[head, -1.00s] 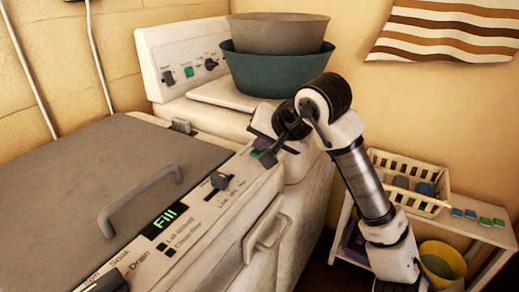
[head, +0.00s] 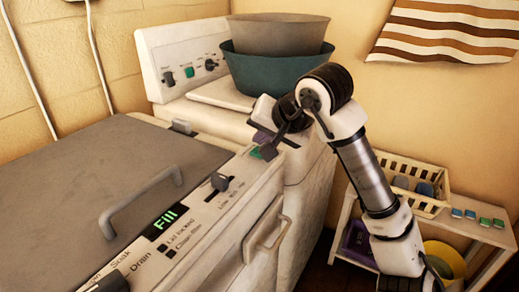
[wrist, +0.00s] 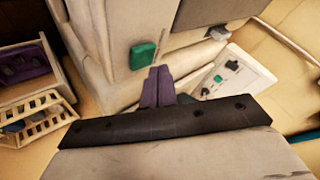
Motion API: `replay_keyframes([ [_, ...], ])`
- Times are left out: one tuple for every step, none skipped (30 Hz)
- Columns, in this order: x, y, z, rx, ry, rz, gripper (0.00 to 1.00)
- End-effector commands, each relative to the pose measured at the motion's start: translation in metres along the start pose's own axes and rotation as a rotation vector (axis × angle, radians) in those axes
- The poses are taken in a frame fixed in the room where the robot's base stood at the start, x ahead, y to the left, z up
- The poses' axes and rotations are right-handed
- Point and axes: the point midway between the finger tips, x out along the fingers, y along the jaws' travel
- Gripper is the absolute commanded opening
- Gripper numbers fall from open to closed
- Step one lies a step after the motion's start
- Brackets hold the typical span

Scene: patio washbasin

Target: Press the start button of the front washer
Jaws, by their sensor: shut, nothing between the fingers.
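The front washer (head: 115,165) has a grey lid with a handle. Its slanted control panel carries a lit green "Fill" display (head: 166,218) and a grey slider knob (head: 220,182). The green start button (head: 256,154) is at the panel's far right end; in the wrist view it shows as a raised green block (wrist: 143,55). My gripper (head: 261,137) is by that end of the panel, close to the button. In the wrist view its purple fingers (wrist: 159,72) are together and empty, with the tips beside the button. I cannot tell whether they touch it.
A second washer (head: 150,62) stands behind, with its own green button (head: 189,72) and knobs, and two stacked bowls (head: 275,65) on top. At right, a shelf (head: 480,228) holds a cream basket (head: 440,205) and small blocks. A yellow bucket (head: 455,262) is below it.

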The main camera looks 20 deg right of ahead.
Motion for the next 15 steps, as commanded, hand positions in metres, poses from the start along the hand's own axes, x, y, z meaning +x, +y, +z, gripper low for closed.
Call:
replay_keyframes([
  [0.0,0.0,0.0,0.0,0.0,0.0,0.0],
  [0.0,0.0,0.0,0.0,0.0,0.0,0.0],
  [0.0,0.0,0.0,0.0,0.0,0.0,0.0],
  [0.0,0.0,0.0,0.0,0.0,0.0,0.0],
  [-0.001,0.0,0.0,0.0,0.0,0.0,0.0],
  [-0.001,-0.001,-0.001,0.0,0.001,0.0,0.0],
  [-0.002,-0.002,-0.002,0.0,0.001,0.0,0.0],
  [-0.004,-0.003,-0.003,0.0,0.001,0.0,0.0],
  [-0.006,-0.004,-0.004,0.0,0.001,0.0,0.0],
  [-0.008,-0.006,-0.006,-0.001,0.002,0.001,0.0],
  [-0.01,-0.007,-0.007,-0.001,0.002,0.001,0.0],
  [-0.013,-0.009,-0.009,-0.001,0.002,0.001,0.0],
  [-0.015,-0.011,-0.011,-0.001,0.002,0.001,0.0],
  [-0.017,-0.013,-0.013,0.0,0.002,0.001,0.0],
  [-0.02,-0.015,-0.015,0.0,0.001,0.0,0.0],
])
